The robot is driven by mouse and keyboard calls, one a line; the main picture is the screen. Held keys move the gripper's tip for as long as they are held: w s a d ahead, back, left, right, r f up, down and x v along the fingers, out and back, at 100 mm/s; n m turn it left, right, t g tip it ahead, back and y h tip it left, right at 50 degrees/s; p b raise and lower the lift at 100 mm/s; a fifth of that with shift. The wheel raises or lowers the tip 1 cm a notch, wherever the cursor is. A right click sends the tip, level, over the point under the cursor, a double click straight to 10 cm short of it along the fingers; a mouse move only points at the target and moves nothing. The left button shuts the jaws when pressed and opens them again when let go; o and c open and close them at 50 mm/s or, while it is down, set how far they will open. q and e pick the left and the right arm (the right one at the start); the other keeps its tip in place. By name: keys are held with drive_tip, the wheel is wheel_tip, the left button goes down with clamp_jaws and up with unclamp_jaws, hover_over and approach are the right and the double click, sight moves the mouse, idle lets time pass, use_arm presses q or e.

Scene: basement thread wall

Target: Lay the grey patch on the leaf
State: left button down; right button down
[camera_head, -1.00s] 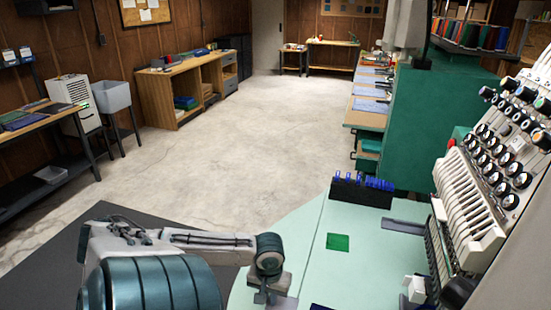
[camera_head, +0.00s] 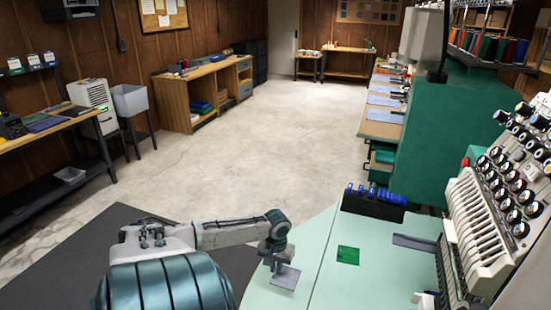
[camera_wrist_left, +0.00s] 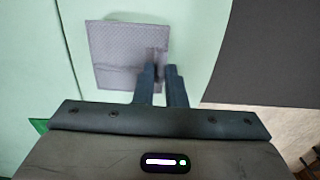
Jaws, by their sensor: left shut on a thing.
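The grey patch (camera_head: 285,277) is a thin, flat, textured square. My left gripper (camera_head: 274,262) is shut on its edge, and the patch sticks out from the fingertips over the left part of the pale green table top. The left wrist view shows the patch (camera_wrist_left: 120,50) large, with the closed fingers (camera_wrist_left: 161,75) at its right side. I cannot tell whether the patch touches the surface. The pale green top has a seam; the rounded section left of it (camera_head: 312,262) looks like the leaf. My right gripper is out of view.
A dark green square (camera_head: 348,255) lies right of the seam. A black rack with blue pieces (camera_head: 374,203) stands at the far edge of the top. A machine with many knobs (camera_head: 490,220) stands on the right. A dark mat (camera_head: 95,262) covers the floor at left.

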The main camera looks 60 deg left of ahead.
use_arm(q)
drive_tip(key=shift+f+p, duration=0.35)
drive_tip(key=shift+f, duration=1.4)
drive_tip(key=shift+f, duration=0.15)
drive_tip(key=c, duration=1.5)
unclamp_jaws()
wheel_tip(320, 180, up, 12)
drive_tip(key=shift+r, duration=0.2)
